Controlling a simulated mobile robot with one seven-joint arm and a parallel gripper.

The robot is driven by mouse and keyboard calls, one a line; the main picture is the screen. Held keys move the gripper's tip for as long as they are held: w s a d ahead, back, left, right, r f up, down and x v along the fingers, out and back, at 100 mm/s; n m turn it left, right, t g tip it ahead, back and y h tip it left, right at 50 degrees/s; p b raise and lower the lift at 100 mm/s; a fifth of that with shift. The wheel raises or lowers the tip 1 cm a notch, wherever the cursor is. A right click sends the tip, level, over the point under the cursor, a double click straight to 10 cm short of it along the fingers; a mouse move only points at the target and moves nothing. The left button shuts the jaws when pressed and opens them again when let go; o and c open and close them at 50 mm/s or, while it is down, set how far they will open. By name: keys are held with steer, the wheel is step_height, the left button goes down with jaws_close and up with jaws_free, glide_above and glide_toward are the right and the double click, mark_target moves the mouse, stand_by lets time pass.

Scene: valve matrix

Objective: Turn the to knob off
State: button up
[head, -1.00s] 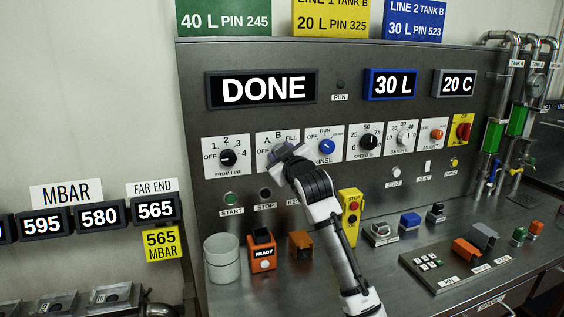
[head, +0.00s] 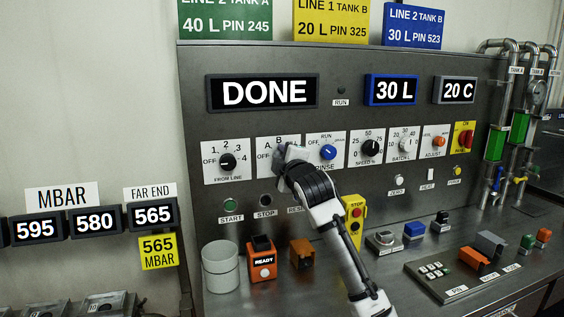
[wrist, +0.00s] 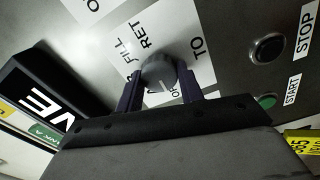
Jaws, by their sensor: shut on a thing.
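The TO knob (wrist: 158,72) is a grey round knob on a white plate (wrist: 212,68) in the wrist view. The plate carries the marks FILL, RET and TO, with part of OFF by the jaws. A pale pointer line on the knob seems to face the side near OFF, but the exact setting is hard to tell. My gripper (wrist: 160,78) is shut on the knob, one dark finger on each side. In the head view my gripper (head: 289,156) is at the second plate (head: 264,170) from the left and hides this knob and FILL.
The FROM LINE knob (head: 228,161) is close to the left and the RINSE knob (head: 328,152) close to the right. The START button (head: 231,204) and STOP button (head: 265,200) lie below. A DONE display (head: 263,93) is above. Several blocks stand on the bench.

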stand_by(0.4)
steer(key=o, duration=1)
steer(key=b+v, duration=0.4)
steer(key=v, duration=1)
